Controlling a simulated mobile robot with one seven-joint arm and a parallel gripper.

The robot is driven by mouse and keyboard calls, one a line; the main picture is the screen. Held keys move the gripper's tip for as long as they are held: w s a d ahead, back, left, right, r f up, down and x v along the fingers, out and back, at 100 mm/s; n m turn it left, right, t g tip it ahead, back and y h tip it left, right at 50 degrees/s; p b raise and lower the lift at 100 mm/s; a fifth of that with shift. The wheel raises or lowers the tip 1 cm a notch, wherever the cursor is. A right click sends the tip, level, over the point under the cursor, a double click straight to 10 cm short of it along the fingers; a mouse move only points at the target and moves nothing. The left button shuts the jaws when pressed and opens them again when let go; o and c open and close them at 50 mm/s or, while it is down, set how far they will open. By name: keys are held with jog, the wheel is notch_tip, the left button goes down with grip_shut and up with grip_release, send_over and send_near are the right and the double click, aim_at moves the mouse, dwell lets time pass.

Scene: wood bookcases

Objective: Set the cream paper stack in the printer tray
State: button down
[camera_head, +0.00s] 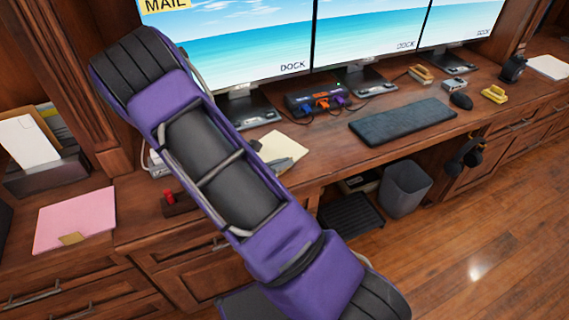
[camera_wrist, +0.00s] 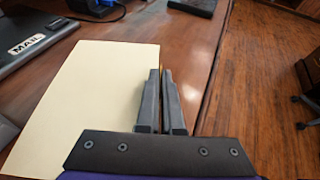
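The cream paper stack (camera_head: 283,148) is on the desk beside my arm in the head view, partly hidden by it. In the wrist view the cream paper stack (camera_wrist: 85,95) appears as a large pale sheet left of the fingers. My gripper (camera_wrist: 161,72) has its two dark fingers close together at the right edge of the paper. The left finger overlaps the paper; the right one is against the wood. The gap is narrow, and I cannot tell whether paper is between the fingers. I cannot make out a printer tray with certainty.
Monitors (camera_head: 250,45), a hub with cables (camera_head: 318,100) and a keyboard (camera_head: 402,121) stand on the desk. A grey bin (camera_head: 404,188) is on the floor below, beside a black slatted item (camera_head: 350,215). Pink paper (camera_head: 76,218) lies at left. The desk edge (camera_wrist: 213,85) is close at right.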

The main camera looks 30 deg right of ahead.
jog(key=shift+f, duration=0.1)
jog(key=c, duration=1.1)
grip_release()
